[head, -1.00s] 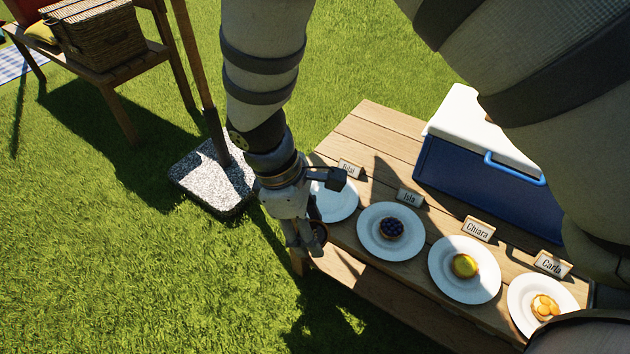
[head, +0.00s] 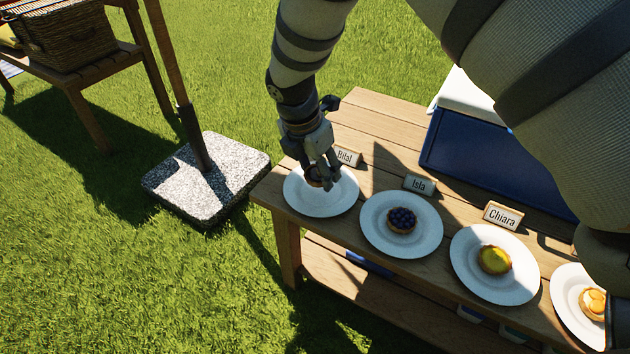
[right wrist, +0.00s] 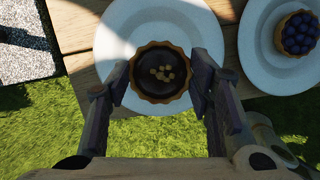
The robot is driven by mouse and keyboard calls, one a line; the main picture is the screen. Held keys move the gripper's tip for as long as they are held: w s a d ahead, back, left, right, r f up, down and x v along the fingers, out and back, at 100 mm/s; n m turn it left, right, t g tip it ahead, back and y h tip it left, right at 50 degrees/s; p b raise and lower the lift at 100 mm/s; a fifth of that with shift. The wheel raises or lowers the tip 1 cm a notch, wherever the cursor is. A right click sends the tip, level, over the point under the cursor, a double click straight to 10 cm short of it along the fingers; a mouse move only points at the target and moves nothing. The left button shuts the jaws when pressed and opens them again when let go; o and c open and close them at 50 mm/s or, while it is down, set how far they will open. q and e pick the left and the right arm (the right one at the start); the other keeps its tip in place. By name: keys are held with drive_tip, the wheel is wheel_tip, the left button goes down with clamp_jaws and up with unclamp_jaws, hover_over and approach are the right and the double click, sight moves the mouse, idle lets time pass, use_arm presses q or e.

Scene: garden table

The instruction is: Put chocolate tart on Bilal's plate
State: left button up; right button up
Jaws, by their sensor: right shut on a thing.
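My right gripper (head: 322,178) is over the white plate (head: 318,204) behind which the "Bilal" card (head: 346,157) stands. It is shut on the chocolate tart (head: 312,178), which is mostly hidden by the fingers in the head view. In the right wrist view the tart (right wrist: 160,72) shows a dark filling, pale bits in the middle and a fluted crust between the fingers (right wrist: 163,85). The plate (right wrist: 124,40) lies behind it. I cannot tell whether the tart touches the plate. My left gripper is not in view.
Along the wooden table (head: 378,127) stand Isla's plate (head: 372,221) with a blueberry tart, Chiara's plate (head: 462,268) with a yellow tart, and another plate (head: 567,292) with a fruit tart. A blue cooler (head: 490,165) stands behind. A stone base (head: 225,180) with a pole is at left.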

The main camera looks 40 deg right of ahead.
sight(319, 191)
drive_tip(key=shift+w+d+f, duration=0.1)
drive_tip(key=shift+d+f, duration=0.2)
drive_tip(key=shift+f, duration=0.1)
drive_tip(key=x, duration=0.1)
drive_tip(key=b+x, duration=0.1)
drive_tip(key=x, duration=0.1)
drive_tip(key=shift+a+f, duration=0.2)
drive_tip(key=shift+f, duration=0.2)
drive_tip(key=shift+r, duration=0.15)
drive_tip(key=o, duration=1.1)
drive_tip(key=p+v, duration=0.3)
drive_tip(key=v, duration=0.9)
